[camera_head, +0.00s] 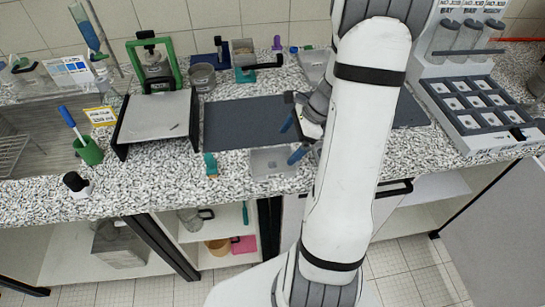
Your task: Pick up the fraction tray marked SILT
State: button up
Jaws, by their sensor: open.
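A shallow pale grey tray (268,163) lies on the speckled counter near its front edge, just in front of a dark mat. I cannot read any marking on it, so I cannot tell if it is the SILT tray. My gripper (291,140) is at the right of this tray, over the dark mat's front edge. Its two blue-tipped fingers are spread apart with nothing visible between them. The nearer fingertip is close to the tray's right side; I cannot tell if they touch. My arm hides the counter to the right of it.
A dark mat (238,124) covers the counter's middle. A grey plate on a black stand (157,116) and a green cup (88,151) stand to the left. A rack with small compartments (482,118) stands to the right. Another pale tray (314,64) sits behind, partly hidden.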

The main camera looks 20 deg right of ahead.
aim_at(271, 164)
jog(key=p+x, duration=0.1)
jog(key=x, duration=0.6)
jog(key=shift+s+a, duration=0.1)
jog(key=shift+a, duration=0.1)
jog(key=shift+c, duration=0.2)
jog(key=c, duration=0.7)
